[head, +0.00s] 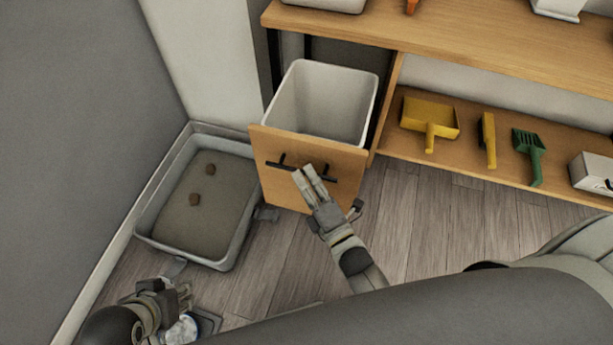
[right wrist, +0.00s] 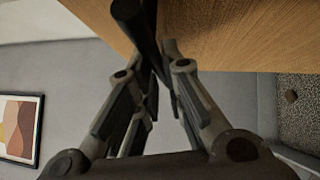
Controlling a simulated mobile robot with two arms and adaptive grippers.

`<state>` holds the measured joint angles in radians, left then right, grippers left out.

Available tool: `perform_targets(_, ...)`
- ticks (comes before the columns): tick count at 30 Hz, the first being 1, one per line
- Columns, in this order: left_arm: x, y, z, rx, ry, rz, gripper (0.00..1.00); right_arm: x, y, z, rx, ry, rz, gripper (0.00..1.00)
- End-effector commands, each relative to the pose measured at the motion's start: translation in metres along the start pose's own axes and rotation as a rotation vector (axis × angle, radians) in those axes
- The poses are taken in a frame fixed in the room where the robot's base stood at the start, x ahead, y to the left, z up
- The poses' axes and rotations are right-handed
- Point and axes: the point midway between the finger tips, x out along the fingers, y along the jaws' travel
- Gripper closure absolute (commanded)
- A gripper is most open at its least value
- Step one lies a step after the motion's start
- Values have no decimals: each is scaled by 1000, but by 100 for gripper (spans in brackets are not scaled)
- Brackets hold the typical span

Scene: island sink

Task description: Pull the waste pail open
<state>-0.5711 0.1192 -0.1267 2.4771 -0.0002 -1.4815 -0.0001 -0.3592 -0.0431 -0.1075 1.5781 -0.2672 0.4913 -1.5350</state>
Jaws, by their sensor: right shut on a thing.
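The waste pail (head: 322,102) is a white open-topped bin behind a wooden front (head: 264,185) with a dark bar handle (head: 328,178). It stands out from under the wooden counter, its inside visible and empty in the head view. My right gripper (head: 307,177) is shut on the handle, near its middle. The right wrist view shows the fingers (right wrist: 160,75) closed around the dark bar, close to the wooden front (right wrist: 240,35). My left gripper (head: 185,297) is low at the bottom left, away from the pail; its finger opening is unclear.
A grey litter tray (head: 228,240) with brown clumps lies on the floor left of the pail, close to its front. A yellow dustpan (head: 430,114) and a green scoop (head: 529,152) lie on the low shelf (head: 460,163) at right. Floor (head: 420,215) in front is clear.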

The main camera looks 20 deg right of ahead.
Motion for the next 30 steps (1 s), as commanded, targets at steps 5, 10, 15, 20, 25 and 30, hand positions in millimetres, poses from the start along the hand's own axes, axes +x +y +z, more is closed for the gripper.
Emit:
perform_targets(5, 0, 0, 0, 0, 0, 0, 60, 0, -1, 0, 0, 0, -3, 70)
perform_targets(10, 0, 0, 0, 0, 1, 0, 60, 0, -1, 0, 0, 0, -1, 68)
perform_targets(15, 0, 1, -1, 1, 3, 1, 60, -1, 0, 0, 0, 0, -1, 68)
perform_targets(20, 0, 0, -1, 1, 3, 1, 60, -18, -1, 0, -1, 0, -3, 68)
perform_targets(25, 0, 0, -1, 1, 2, 1, 60, -54, -1, 0, -1, 1, -6, 68)
perform_targets(30, 0, 0, 0, 0, 2, 1, 60, -89, -1, 0, 0, 0, -5, 68)
